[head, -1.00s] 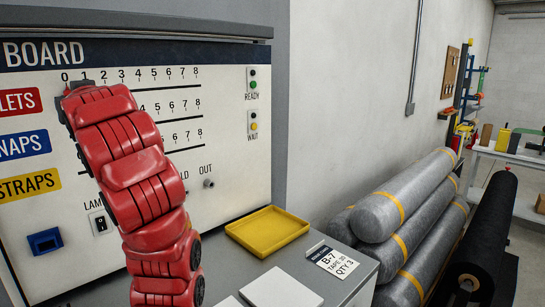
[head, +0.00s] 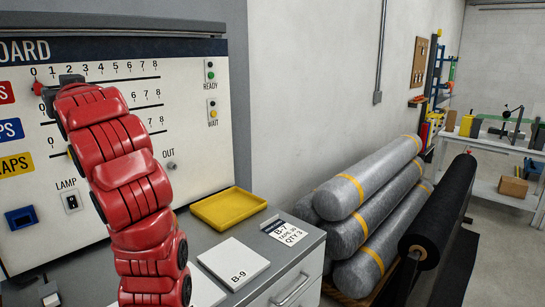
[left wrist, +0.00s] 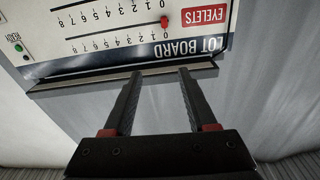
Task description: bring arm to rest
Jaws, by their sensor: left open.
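My red left arm rises in front of the lot board (head: 200,130). Its gripper (head: 66,80) is mostly hidden behind my own wrist in the head view, near the low end of the top scale. In the left wrist view the gripper (left wrist: 160,74) has its two dark fingers apart with nothing between them. The fingertips appear over the board's top ledge (left wrist: 70,81); I cannot tell the gap. A red slider knob (left wrist: 165,20) sits at 0 on the eyelets row, apart from the fingers; it also shows in the head view (head: 37,88). My right gripper is out of view.
A yellow tray (head: 228,208), a B-9 card (head: 234,262) and a B-7 label (head: 288,234) lie on the grey cabinet top. Grey rolls (head: 350,190) are stacked to the right, beside a black roll (head: 440,225). A workbench (head: 500,145) stands farther back.

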